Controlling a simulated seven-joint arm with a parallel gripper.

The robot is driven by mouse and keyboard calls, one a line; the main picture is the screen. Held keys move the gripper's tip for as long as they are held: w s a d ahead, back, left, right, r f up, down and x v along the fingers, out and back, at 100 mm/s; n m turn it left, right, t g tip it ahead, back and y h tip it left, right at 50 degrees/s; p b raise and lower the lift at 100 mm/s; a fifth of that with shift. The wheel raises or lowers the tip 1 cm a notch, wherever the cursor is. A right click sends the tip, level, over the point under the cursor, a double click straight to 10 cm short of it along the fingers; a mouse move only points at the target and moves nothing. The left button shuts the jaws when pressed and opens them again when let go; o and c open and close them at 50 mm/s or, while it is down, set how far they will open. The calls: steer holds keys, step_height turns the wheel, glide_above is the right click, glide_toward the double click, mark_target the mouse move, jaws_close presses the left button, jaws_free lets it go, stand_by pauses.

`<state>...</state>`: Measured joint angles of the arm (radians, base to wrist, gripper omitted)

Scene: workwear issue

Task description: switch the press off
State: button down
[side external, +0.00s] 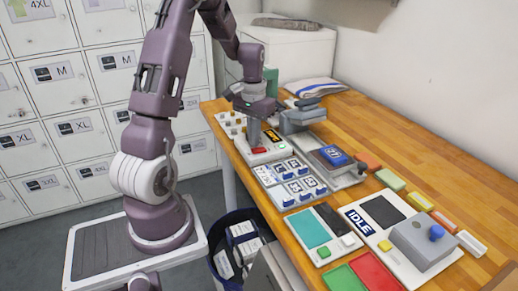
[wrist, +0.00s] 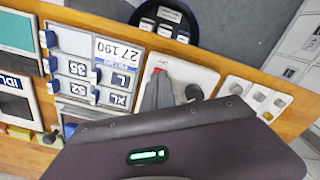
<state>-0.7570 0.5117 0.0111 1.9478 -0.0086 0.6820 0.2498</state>
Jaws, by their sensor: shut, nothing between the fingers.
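The press (side external: 303,119) is a grey machine at the middle back of the wooden table. In front of it is a white control box (side external: 283,153) with a red switch (side external: 259,150) and a small dark display with orange lettering that I cannot read. My gripper (side external: 254,143) points down, shut and empty, right over the red switch. In the wrist view my fingers (wrist: 158,100) cover much of the white box (wrist: 192,70), and only a sliver of red shows beyond them. I cannot tell whether the fingertips touch the switch, or which way it is set.
A panel with size tiles and blue levers (side external: 295,180) lies right beside the box. A blue cap or patch (side external: 335,156) sits on a grey plate. A panel marked IDLE (side external: 361,221) and coloured blocks are nearer the front. A dark bin (side external: 238,240) stands below the table edge.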

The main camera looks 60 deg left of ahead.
mark_target(254, 150)
steer(key=shift+f, duration=1)
stand_by(0.7)
steer(key=shift+r, duration=3.55)
steer(key=s+d+r+m+t, duration=0.25)
steer(key=d+r, duration=0.35)
steer(key=d, duration=0.4)
steer(key=s+d+r+m+t, duration=0.1)
steer(key=s+d+r, duration=0.4)
steer(key=d, duration=0.5)
steer(key=s+d+m+t, duration=0.2)
steer(key=s+d, duration=0.4)
steer(key=s, duration=0.1)
steer(key=shift+s+d+r, duration=0.15)
steer(key=shift+d+r, duration=0.1)
steer(key=shift+r, duration=0.05)
steer(key=shift+m, duration=0.25)
